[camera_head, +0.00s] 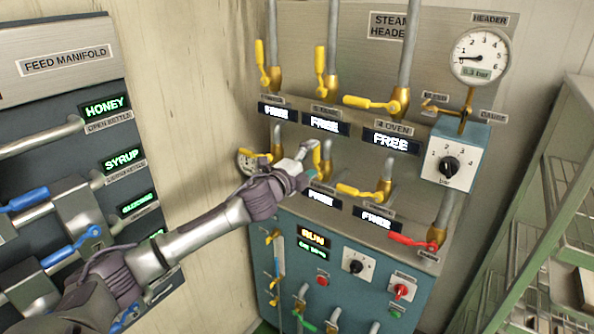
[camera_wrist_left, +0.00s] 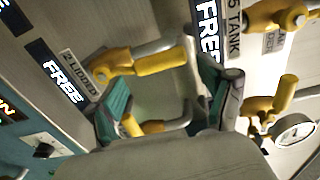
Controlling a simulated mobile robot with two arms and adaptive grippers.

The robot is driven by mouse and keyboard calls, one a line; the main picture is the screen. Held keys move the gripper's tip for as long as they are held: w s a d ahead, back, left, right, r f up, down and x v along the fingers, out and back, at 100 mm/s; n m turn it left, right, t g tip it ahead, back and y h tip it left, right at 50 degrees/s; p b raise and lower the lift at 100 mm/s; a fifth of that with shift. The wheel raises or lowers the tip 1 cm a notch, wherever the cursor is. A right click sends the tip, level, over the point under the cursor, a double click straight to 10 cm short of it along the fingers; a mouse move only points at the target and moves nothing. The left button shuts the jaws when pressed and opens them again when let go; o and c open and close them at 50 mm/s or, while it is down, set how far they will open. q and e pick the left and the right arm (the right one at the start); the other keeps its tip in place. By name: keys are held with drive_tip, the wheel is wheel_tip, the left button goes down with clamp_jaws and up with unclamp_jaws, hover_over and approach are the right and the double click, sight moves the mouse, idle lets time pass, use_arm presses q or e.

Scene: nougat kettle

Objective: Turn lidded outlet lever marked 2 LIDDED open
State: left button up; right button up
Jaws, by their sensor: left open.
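The lever (camera_wrist_left: 160,63) of the outlet marked 2 LIDDED (camera_wrist_left: 80,72) is a yellow handle on a yellow valve body, beside a display reading FREE (camera_wrist_left: 63,82). In the head view a yellow lever (camera_head: 317,157), apparently this one, stands about upright and partly hidden by my left gripper (camera_head: 306,162). In the left wrist view my left gripper (camera_wrist_left: 163,88) is open and empty. The lever shows across the gap between its fingers, its end close to one finger. I cannot tell how deep the lever sits or whether it is touched. My right gripper is not in view.
Another yellow lever (camera_head: 360,192) is just right of my left gripper. Upper levers (camera_head: 370,102), vertical pipes (camera_head: 333,45) and a red lever (camera_head: 407,240) crowd the panel. The feed manifold (camera_head: 60,55) is at left; a green rack (camera_head: 540,230) stands at right.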

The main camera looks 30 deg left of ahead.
use_arm(q)
drive_tip(key=s, duration=0.8)
drive_tip(key=shift+s+a, duration=0.2)
drive_tip(key=shift+a, duration=0.15)
